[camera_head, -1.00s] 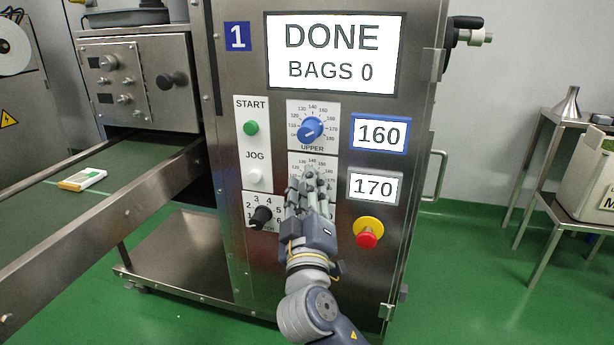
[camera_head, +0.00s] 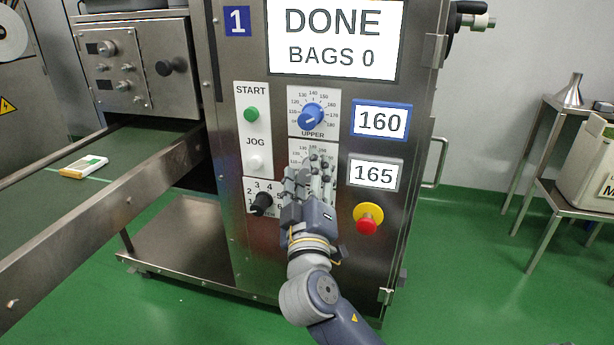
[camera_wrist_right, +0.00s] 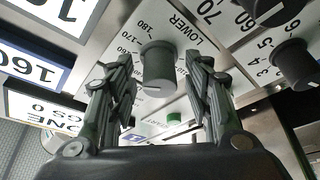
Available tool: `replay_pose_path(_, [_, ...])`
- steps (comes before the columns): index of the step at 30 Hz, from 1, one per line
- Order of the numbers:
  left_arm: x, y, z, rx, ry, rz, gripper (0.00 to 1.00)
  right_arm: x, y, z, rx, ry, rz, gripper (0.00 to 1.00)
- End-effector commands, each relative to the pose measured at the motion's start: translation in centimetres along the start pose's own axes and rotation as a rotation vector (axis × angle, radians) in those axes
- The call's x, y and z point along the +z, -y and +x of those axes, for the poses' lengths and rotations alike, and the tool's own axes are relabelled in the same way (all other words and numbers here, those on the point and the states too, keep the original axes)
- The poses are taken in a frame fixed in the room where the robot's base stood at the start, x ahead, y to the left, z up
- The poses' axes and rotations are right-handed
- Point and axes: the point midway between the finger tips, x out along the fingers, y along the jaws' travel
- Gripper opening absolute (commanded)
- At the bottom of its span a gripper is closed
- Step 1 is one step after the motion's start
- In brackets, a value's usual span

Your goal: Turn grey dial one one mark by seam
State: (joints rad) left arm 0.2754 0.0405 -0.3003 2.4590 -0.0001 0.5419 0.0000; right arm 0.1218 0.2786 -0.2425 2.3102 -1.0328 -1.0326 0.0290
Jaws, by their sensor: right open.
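Machine 1 has a lower dial scale (camera_head: 300,152), mostly hidden behind my right gripper (camera_head: 317,166) in the head view. The grey dial (camera_wrist_right: 158,66) shows in the right wrist view, beside the word LOWER. My right gripper (camera_wrist_right: 157,80) is open, with one finger on each side of the dial and gaps visible between. The grey-framed display (camera_head: 373,174) reads 165. My left gripper is not in view.
Above is the blue UPPER dial (camera_head: 312,117), with a blue-framed display (camera_head: 381,121) reading 160. A black numbered knob (camera_head: 261,203) sits close left of my gripper. A red stop button (camera_head: 367,226) is to the right. The top screen (camera_head: 336,35) reads DONE, BAGS 0.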

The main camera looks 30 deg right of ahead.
Motion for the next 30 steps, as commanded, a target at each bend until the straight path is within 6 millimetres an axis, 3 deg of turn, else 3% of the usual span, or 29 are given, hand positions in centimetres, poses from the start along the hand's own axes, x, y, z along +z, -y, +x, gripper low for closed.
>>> replay_pose_path(5, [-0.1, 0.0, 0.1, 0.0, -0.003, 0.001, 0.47, 0.1, 0.2, -1.2, -0.004, 0.001, 0.001, 0.47])
replay_pose_path(15, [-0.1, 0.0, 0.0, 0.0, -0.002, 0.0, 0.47, 0.1, 0.2, -7.7, -0.006, 0.004, 0.0, 0.47])
replay_pose_path(21, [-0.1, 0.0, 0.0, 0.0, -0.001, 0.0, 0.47, 0.1, 0.1, -10.6, -0.004, 0.001, -0.001, 0.47])
replay_pose_path(30, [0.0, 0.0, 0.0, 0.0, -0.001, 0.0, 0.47, 0.0, 0.0, -12.0, -0.001, 0.0, 0.001, 0.47])
